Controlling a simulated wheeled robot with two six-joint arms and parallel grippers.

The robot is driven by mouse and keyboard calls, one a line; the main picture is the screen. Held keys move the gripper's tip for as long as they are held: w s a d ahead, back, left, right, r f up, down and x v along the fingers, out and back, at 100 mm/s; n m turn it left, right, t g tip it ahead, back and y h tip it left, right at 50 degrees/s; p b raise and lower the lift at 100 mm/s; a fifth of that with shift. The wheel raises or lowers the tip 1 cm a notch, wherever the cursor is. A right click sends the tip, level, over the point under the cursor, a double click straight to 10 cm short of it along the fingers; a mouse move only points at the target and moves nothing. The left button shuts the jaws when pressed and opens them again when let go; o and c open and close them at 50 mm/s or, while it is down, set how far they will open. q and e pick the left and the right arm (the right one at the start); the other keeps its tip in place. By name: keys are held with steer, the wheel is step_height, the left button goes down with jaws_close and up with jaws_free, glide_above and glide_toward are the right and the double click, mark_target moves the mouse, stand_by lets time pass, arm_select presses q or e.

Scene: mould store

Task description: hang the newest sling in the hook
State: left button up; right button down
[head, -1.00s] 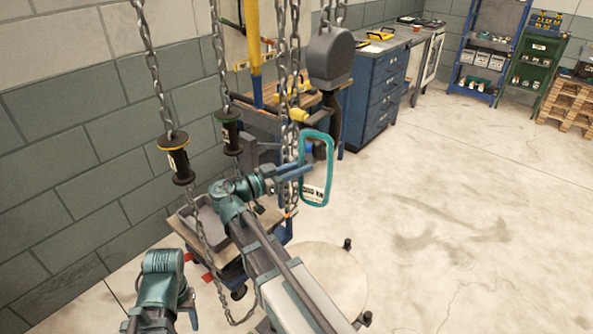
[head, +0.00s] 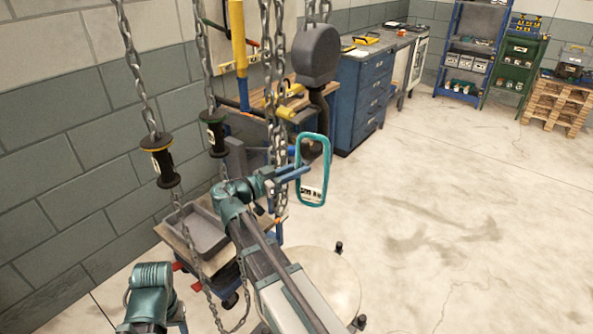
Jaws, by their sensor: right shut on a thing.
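A teal loop sling (head: 325,184) with a white label is held by my right gripper (head: 296,174), whose fingers are shut on its left side. The label is too small to read. The dark hook (head: 319,112) hangs under a grey hoist block (head: 316,55) on chains. The hook's lower end overlaps the sling's upper part in the picture. I cannot tell whether they touch or which is nearer. My left arm shows at the lower left, but its gripper is not in view.
Chains with black handles (head: 160,160) (head: 214,133) hang left of my right arm. A grey tray (head: 197,230) sits on a cart below. A workbench and blue drawer cabinet (head: 358,98) stand behind. The floor at right is clear, with shelves and pallets far back.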

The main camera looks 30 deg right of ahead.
steer(key=shift+d+f+b, duration=0.15)
steer(key=shift+f+b, duration=0.75)
steer(key=shift+f, duration=0.25)
steer(key=c, duration=0.7)
jaws_free()
steer(key=s+a, duration=0.1)
steer(key=a, duration=1.2)
steer(key=shift+a, duration=0.35)
steer(key=shift+s, duration=0.1)
